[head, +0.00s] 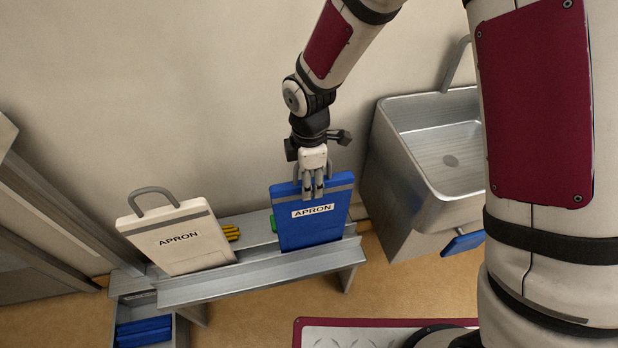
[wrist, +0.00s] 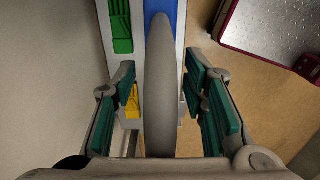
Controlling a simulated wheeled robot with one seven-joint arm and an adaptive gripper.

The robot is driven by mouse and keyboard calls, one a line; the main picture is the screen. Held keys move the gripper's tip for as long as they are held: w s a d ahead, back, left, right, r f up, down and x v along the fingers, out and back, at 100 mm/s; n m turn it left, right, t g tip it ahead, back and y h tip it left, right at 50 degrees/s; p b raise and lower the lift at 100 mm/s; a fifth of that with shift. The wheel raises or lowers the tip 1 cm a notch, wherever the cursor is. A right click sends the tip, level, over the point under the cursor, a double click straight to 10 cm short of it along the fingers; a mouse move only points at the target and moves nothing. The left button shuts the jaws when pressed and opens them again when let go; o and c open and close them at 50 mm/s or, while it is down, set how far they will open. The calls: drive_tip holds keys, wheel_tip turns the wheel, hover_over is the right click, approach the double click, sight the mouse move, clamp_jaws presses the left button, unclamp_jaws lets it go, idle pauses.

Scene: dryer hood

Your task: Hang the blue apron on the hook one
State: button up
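The blue apron (head: 312,232) is a flat panel labelled APRON, leaning upright on a grey metal bench (head: 262,262). My gripper (head: 314,190) is at its top edge. In the wrist view my gripper (wrist: 163,95) is open, its teal pads on either side of the apron's grey loop handle (wrist: 160,90). Gaps show between the pads and the handle. A strip of the blue apron also shows in the wrist view (wrist: 181,20). My gripper hides most of the handle in the head view. No hook is seen in either view.
A white apron (head: 180,240) with a grey loop leans on the bench's left part. Yellow (head: 231,232) and green (wrist: 121,25) items lie behind the aprons. A metal sink (head: 440,150) stands right of the bench. A bin with blue items (head: 145,331) is at lower left.

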idle(0.3)
drive_tip(key=r, duration=0.9)
drive_tip(key=r+p, duration=0.1)
drive_tip(key=r, duration=0.3)
drive_tip(key=shift+d+r, duration=0.3)
drive_tip(key=shift+r, duration=0.1)
